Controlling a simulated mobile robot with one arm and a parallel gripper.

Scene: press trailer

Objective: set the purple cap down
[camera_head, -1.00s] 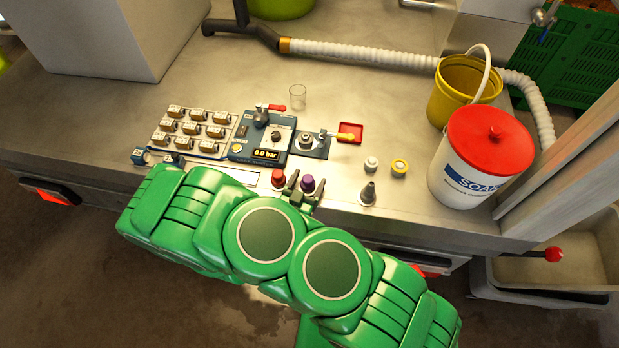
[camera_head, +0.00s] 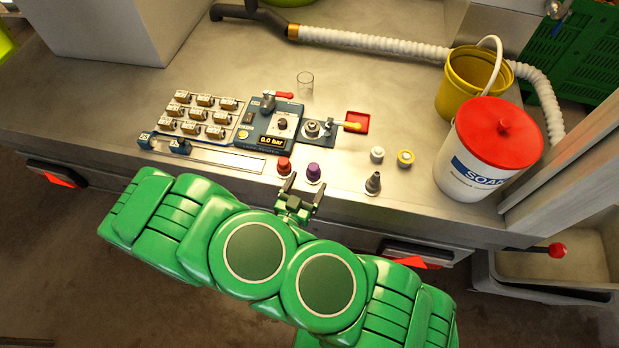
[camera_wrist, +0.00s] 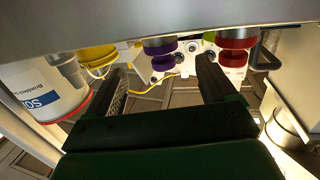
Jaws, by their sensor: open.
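The purple cap (camera_head: 313,171) stands on the metal worktop near its front edge, just right of a red cap (camera_head: 284,166). In the wrist view the purple cap (camera_wrist: 160,48) shows ahead, between and beyond the two fingers, with the red cap (camera_wrist: 236,44) to its right. My gripper (camera_head: 303,188) is open and empty, on the near side of the caps at the worktop's front edge. In the wrist view my gripper (camera_wrist: 160,85) has its fingers wide apart with nothing between them.
A dark nozzle (camera_head: 373,183), a white cap (camera_head: 377,154) and a yellow ringed cap (camera_head: 405,158) stand to the right. A pressure panel (camera_head: 268,128) lies behind the caps. A soap bucket (camera_head: 480,160) and a yellow bucket (camera_head: 465,85) stand at the right. A clear glass (camera_head: 305,84) stands behind.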

